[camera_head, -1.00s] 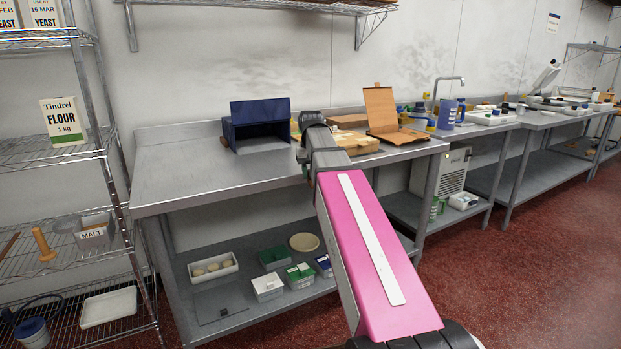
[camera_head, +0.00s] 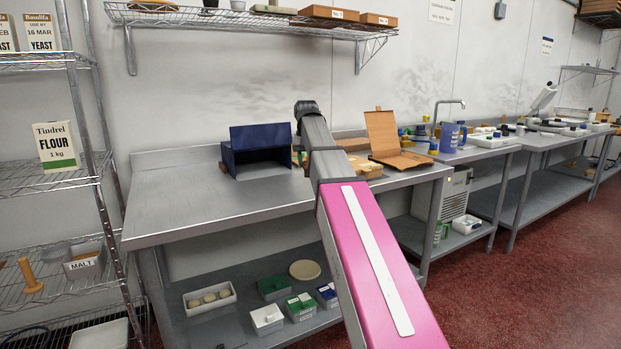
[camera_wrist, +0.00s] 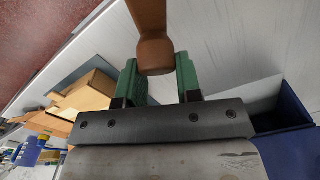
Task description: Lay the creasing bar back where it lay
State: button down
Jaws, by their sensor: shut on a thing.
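A brown wooden piece (camera_wrist: 152,35), which I take to be the creasing bar, stands between the green fingers of my gripper (camera_wrist: 160,82) in the wrist view. Its rounded end is nearest the camera, and the rest runs out of the top of the picture. My gripper is shut on it. In the head view my own arm hides the gripper and the bar. The arm's far end is over the steel bench (camera_head: 190,205), right of the blue open-fronted box (camera_head: 262,172). I cannot tell how high the bar is held.
The blue box also shows at the right of the wrist view (camera_wrist: 290,132). The bench's left part is clear. A wall shelf (camera_head: 215,17) hangs above; a wire rack with a flour packet (camera_head: 58,147) stands left.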

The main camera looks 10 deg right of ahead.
jog(key=shift+w+r, duration=0.65)
jog(key=shift+r, duration=0.1)
jog(key=shift+s, duration=0.1)
jog(key=shift+r+t, duration=0.15)
jog(key=shift+t, duration=0.95)
jog(key=shift+w+f+n+t, duration=0.15)
jog(key=shift+f+t, duration=0.6)
jog(key=shift+f, duration=0.55)
jog(key=shift+w+f+n+t, duration=0.2)
jog(key=shift+f+t, duration=0.6)
jog(key=shift+f, duration=0.5)
jog(key=shift+w+f+n+t, duration=0.15)
jog(key=shift+f+t, duration=0.6)
jog(key=shift+f, duration=0.55)
jog(key=shift+f, duration=0.6)
grip_release()
